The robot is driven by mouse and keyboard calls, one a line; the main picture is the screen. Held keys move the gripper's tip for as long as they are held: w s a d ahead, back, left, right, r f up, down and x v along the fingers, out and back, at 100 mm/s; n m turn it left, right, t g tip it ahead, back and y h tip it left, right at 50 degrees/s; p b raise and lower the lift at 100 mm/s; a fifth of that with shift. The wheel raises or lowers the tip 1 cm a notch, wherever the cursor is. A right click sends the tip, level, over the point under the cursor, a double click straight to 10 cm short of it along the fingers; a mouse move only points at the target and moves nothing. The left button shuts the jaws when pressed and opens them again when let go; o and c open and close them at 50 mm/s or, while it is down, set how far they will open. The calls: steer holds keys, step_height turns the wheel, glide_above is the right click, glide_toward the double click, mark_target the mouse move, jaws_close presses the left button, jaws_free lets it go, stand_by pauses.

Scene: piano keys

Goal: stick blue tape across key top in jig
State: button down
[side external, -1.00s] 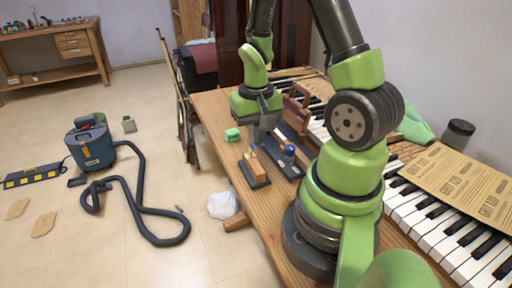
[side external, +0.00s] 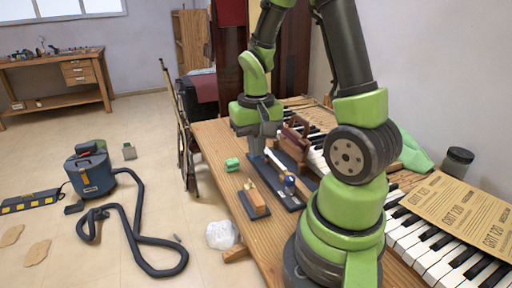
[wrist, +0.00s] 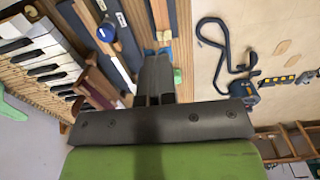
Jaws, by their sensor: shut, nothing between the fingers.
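My gripper (side external: 258,146) is shut and empty, pointing down over the far end of the dark jig (side external: 290,202). In the wrist view its fingers (wrist: 155,58) are together, with small blue patches around their tips; I cannot tell what these are. A pale key (side external: 276,160) lies in the jig, close to the gripper's right side, partly hidden by it. It also shows in the wrist view (wrist: 116,68). A blue roll with a white part (side external: 289,184) stands at the near end of the jig. No blue strip across the key top is clear to see.
A wooden block (side external: 257,201) on a dark base stands left of the jig. A green block (side external: 232,164) lies near the bench's left edge. A brown wooden piece (side external: 294,142) stands behind the jig. Piano keys (side external: 428,232) and a sandpaper sheet (side external: 465,207) fill the right side.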

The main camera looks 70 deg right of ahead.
steer(key=shift+r, duration=0.75)
steer(key=shift+r, duration=1.5)
steer(key=shift+d, duration=0.1)
steer(key=w+d+f, duration=0.2)
steer(key=d, duration=0.5)
steer(key=w+d+f, duration=0.1)
steer(key=d+f, duration=0.2)
steer(key=d, duration=0.3)
steer(key=w+d+f, duration=0.2)
steer(key=d+f, duration=0.1)
steer(key=d, duration=0.4)
steer(key=shift+w+d+f, duration=0.2)
steer(key=shift+w+d, duration=0.1)
steer(key=shift+d+f, duration=0.3)
steer(key=shift+d, duration=0.05)
steer(key=shift+f, duration=2.55)
steer(key=shift+f, duration=0.8)
